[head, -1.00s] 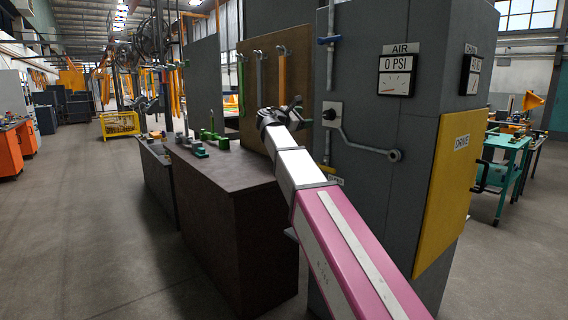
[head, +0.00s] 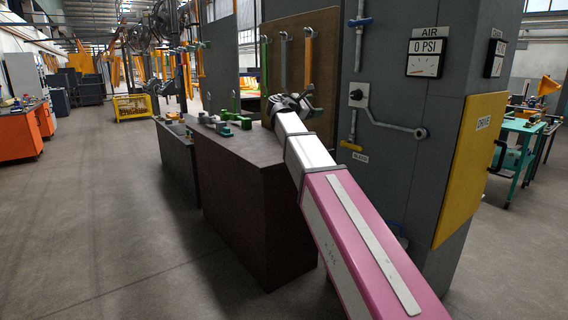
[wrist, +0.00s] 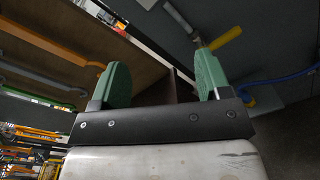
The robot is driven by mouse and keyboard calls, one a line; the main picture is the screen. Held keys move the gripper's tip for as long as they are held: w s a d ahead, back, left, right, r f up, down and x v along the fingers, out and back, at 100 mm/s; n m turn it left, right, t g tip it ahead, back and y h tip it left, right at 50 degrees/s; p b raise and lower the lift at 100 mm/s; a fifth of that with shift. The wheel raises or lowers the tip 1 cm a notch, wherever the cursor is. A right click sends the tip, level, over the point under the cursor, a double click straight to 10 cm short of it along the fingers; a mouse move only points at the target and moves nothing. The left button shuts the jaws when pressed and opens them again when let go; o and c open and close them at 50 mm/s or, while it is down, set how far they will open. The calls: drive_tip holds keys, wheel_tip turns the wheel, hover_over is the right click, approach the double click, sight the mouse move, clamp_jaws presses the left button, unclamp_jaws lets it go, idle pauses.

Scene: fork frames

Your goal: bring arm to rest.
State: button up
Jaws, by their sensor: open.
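My arm reaches forward from the lower right in the head view, with a pink link and a white link. My gripper (wrist: 160,82) shows in the wrist view with its two green fingers apart and nothing between them. In the head view the gripper end (head: 300,101) is small and dark, in front of the brown tool board (head: 298,50) and left of the grey column (head: 400,110). Whether it touches anything there cannot be told.
A dark brown bench (head: 235,200) with small green fixtures stands below and left of my arm. The grey column bears an AIR gauge (head: 425,60), a switch, a pipe and a yellow DRIVE panel (head: 468,165). A yellow valve handle (wrist: 226,38) shows in the wrist view. Open floor lies at left.

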drive_tip(key=s+d+f+m+g+y, duration=0.2)
drive_tip(key=s+d+f+m, duration=0.1)
drive_tip(key=f, duration=0.9)
drive_tip(key=s+d+f+m+g+y, duration=0.15)
drive_tip(key=s+f, duration=0.25)
drive_tip(key=f, duration=0.7)
drive_tip(key=s+d+f+m+g+y, duration=0.2)
drive_tip(key=s+d+f+m+y, duration=0.1)
drive_tip(key=f, duration=0.9)
drive_tip(key=s+f+m+g+y, duration=0.4)
drive_tip(key=s+f+m+y, duration=0.3)
drive_tip(key=s+f, duration=1.4)
drive_tip(key=f+m, duration=0.1)
drive_tip(key=m, duration=0.2)
drive_tip(key=shift+m+g, duration=0.35)
drive_tip(key=shift+y, duration=0.25)
